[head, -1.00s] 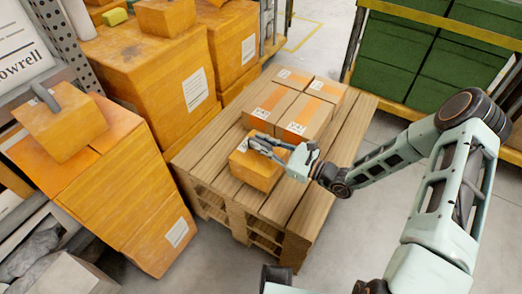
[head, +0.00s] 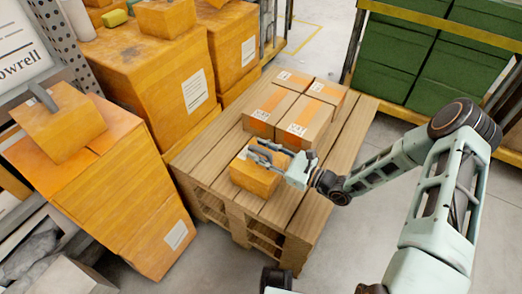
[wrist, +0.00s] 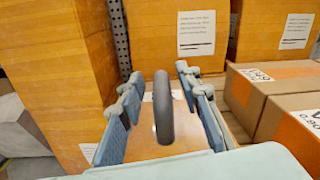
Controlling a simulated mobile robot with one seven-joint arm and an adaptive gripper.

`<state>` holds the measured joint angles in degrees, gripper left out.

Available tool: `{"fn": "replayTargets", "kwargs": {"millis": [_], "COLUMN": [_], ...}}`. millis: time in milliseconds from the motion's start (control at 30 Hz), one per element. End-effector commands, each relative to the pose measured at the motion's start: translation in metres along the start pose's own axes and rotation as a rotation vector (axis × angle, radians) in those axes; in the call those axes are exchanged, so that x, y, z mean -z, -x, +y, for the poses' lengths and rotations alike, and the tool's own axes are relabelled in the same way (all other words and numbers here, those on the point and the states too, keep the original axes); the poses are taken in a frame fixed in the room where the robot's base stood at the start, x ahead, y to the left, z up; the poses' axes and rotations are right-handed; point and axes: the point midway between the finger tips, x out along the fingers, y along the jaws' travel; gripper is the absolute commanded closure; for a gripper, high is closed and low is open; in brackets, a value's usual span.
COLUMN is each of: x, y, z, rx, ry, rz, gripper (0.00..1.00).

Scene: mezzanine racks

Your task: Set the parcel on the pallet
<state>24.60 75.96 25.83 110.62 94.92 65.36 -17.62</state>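The parcel is an orange box (head: 254,180) with a dark upright handle. It sits near the front left corner of the wooden pallet (head: 325,170), in front of several brown cartons. My gripper (head: 265,152) is at the top of the parcel. In the wrist view my gripper (wrist: 158,108) has its fingers spread, one on each side of the dark handle (wrist: 163,106), with a gap on both sides. The parcel's top (wrist: 150,142) shows below the handle. The fingers hide part of the parcel in the head view.
Several taped brown cartons (head: 300,112) stand at the back of the pallet. Large orange boxes (head: 150,75) line the left, one stack carrying another handled box (head: 60,128). A rack with green crates (head: 400,55) is at the back right. Bare pallet boards lie right of the parcel.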

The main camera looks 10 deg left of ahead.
Motion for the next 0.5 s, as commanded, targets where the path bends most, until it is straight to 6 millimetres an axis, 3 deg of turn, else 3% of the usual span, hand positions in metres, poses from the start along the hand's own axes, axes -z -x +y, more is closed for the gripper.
{"fn": "replayTargets", "kwargs": {"millis": [167, 500], "x": [-0.002, -0.002], "y": [0.019, 0.09], "z": [-0.001, -0.002], "rx": [0.003, 0.003], "ry": [-0.001, 0.0], "rz": [0.002, 0.002], "gripper": [0.69, 0.69]}}
